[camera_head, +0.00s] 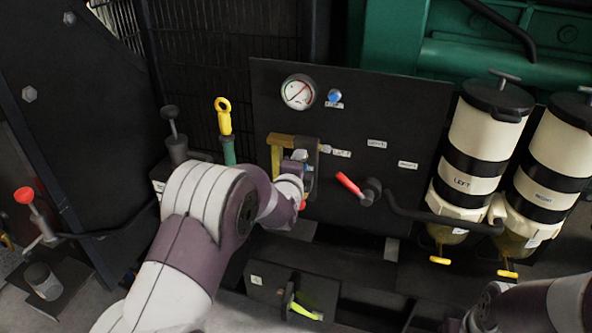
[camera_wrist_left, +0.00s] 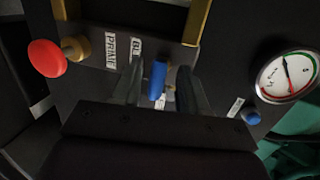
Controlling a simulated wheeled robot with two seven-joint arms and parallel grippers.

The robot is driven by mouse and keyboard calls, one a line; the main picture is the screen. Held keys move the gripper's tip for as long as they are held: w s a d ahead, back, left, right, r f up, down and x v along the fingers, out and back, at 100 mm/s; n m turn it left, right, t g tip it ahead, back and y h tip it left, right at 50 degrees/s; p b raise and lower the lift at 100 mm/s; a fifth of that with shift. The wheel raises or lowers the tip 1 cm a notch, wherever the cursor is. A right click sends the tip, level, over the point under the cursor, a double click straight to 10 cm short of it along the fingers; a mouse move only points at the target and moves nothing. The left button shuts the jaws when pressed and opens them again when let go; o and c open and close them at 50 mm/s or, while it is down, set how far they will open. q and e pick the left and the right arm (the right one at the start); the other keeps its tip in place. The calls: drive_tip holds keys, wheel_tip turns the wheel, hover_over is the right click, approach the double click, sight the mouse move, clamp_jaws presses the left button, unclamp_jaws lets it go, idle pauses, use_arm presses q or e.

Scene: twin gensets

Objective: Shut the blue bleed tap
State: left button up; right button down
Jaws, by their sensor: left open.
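The blue tap handle (camera_wrist_left: 157,80) shows in the left wrist view, on a dark panel by small white labels. My left gripper (camera_wrist_left: 157,92) is open, with one finger on each side of the handle. Gaps show between the fingers and the handle, and I see no clear contact. In the head view my left gripper (camera_head: 303,172) is at the dark panel (camera_head: 400,125), by a yellow bracket (camera_head: 277,155). There my wrist and gripper hide most of the tap. My right arm shows at the lower right, but its gripper is not visible.
A gauge (camera_head: 298,92) and a round blue knob (camera_head: 335,96) sit above. A red-handled lever (camera_head: 350,184) is to the right, near two cream filter canisters (camera_head: 481,145). A yellow-ringed handle (camera_head: 223,116) stands left. A red knob (camera_wrist_left: 47,58) is near the tap.

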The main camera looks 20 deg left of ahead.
use_arm(q)
drive_tip(key=a+v, duration=0.1)
drive_tip(key=v, duration=1.1)
drive_tip(key=shift+d+p, duration=0.4)
drive_tip(key=shift+d, duration=0.05)
drive_tip(key=shift+s+r, duration=0.1)
drive_tip(key=shift+r, duration=0.05)
drive_tip(key=s+d+f+n+g+h, duration=0.1)
drive_tip(key=s+d+f+n+g, duration=0.1)
drive_tip(key=s+f+n+g, duration=0.7)
drive_tip(key=s+a+f+n+g, duration=0.2)
drive_tip(key=s+n+g, duration=0.5)
drive_tip(key=s, duration=0.7)
wheel_tip(320, 180, up, 17)
drive_tip(key=n+t+p, duration=0.1)
drive_tip(key=p, duration=1.5)
drive_tip(key=shift+w+t, duration=0.3)
drive_tip(key=shift+w, duration=0.1)
